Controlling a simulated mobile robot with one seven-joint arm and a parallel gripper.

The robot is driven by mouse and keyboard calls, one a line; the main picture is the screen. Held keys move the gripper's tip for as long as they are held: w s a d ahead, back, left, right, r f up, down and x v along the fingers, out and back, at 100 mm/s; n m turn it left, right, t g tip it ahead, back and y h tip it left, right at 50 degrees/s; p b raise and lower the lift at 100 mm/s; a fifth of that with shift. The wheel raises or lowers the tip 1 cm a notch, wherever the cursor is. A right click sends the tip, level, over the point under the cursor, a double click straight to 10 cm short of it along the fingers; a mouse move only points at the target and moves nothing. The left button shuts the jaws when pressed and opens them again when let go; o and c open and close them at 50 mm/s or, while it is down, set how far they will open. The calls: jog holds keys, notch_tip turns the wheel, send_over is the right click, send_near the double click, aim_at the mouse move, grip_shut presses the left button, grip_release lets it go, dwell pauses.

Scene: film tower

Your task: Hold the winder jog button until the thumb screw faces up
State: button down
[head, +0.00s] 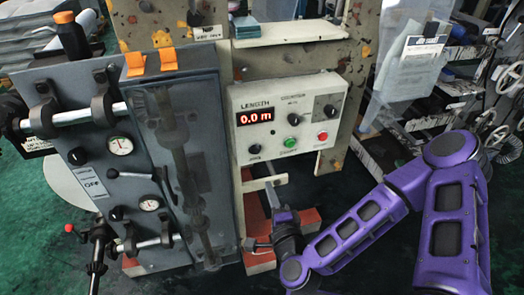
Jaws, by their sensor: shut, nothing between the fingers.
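A pale control panel (288,118) with a red "0.0 m" length display stands at the centre of the head view. It carries a green button (290,142), a red button (323,136) and several dark knobs. The labels are too small to tell which control is the winder jog button. I cannot make out the thumb screw or which way it faces. My gripper (272,195) is below the panel, apart from its buttons, shut and empty. Its wrist hides part of the machine's lower front.
A grey cabinet (75,150) with gauges, levers and horizontal shafts stands close on the left. Shelving and handwheels (508,78) stand at the right.

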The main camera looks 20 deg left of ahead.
jog(key=b, duration=0.9)
send_near(256, 151)
jog(key=x, duration=0.6)
jog(key=shift+w+a, duration=0.2)
jog(key=shift+w, duration=0.15)
